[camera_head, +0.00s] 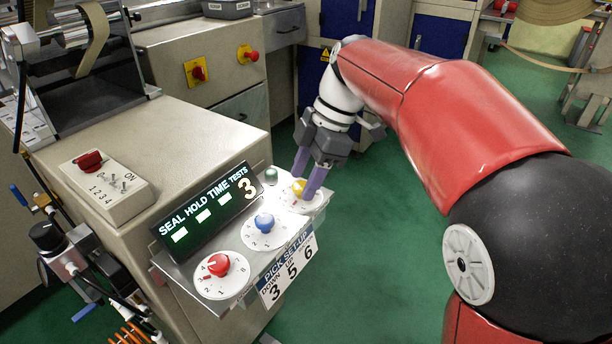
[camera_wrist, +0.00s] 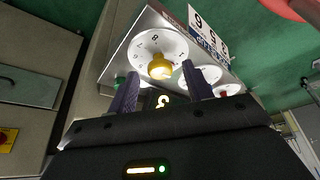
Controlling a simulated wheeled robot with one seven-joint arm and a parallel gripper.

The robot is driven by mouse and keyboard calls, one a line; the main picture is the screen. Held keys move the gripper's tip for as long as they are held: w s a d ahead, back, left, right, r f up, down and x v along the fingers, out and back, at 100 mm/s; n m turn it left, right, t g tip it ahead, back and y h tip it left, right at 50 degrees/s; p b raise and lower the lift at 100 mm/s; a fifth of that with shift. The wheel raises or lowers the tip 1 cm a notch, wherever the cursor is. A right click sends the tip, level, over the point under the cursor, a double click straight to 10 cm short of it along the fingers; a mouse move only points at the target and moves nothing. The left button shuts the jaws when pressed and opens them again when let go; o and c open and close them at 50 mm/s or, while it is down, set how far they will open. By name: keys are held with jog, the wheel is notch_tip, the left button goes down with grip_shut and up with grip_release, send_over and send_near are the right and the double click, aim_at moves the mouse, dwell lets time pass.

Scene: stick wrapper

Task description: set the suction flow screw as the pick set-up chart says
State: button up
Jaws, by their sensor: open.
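The yellow knob (camera_head: 299,186) sits on a white numbered dial at the far right end of the panel; in the wrist view the yellow knob (camera_wrist: 160,67) shows with its dial (camera_wrist: 172,42). My gripper (camera_head: 304,184) points down at it, purple fingers open on either side, with gaps to the knob. A blue knob (camera_head: 264,222) and a red knob (camera_head: 219,264) have similar dials. The pick set-up chart (camera_head: 288,270) hangs on the front edge and reads 3, 5, 6; its small headings are only partly legible. I see no label naming the suction flow screw.
A small green button (camera_head: 270,175) sits close to my gripper. A switch box (camera_head: 104,185) with a red knob stands on the machine.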

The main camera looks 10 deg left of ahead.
jog(key=shift+f, duration=0.25)
jog(key=shift+c, duration=0.2)
jog(key=c, duration=0.9)
